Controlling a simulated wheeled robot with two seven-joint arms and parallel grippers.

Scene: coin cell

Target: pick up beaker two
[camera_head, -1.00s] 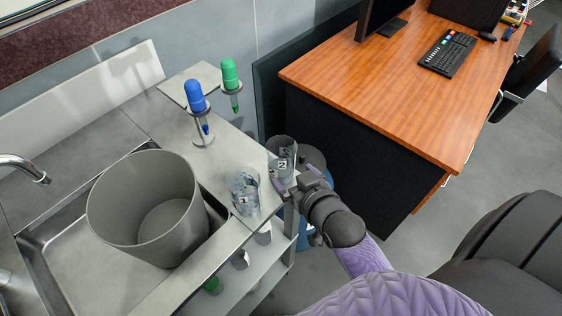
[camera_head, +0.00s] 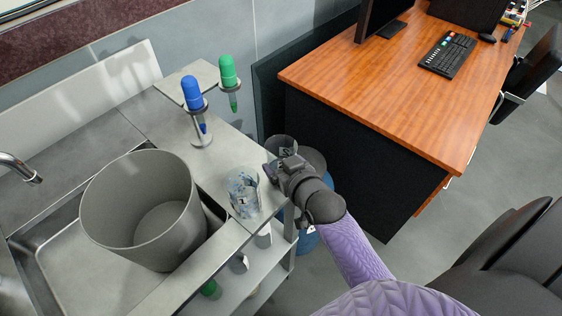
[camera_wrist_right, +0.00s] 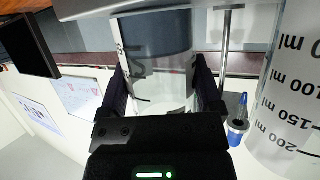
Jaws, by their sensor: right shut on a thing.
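Beaker two (camera_head: 283,147), a clear glass beaker with a dark "2" mark, is at the right edge of the metal counter, partly hidden behind my right gripper (camera_head: 284,166). In the right wrist view, beaker two (camera_wrist_right: 157,75) stands between the two fingers of my right gripper (camera_wrist_right: 162,88), which are shut on its sides. Whether its base touches the counter is not clear. My left gripper is not in view.
Another clear beaker (camera_head: 243,193) stands close to the left, also in the wrist view (camera_wrist_right: 288,105). A blue-capped dropper (camera_head: 193,95) and a green-capped one (camera_head: 229,75) stand behind. A large grey bin (camera_head: 142,210) sits in the sink. A wooden desk (camera_head: 400,85) is at right.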

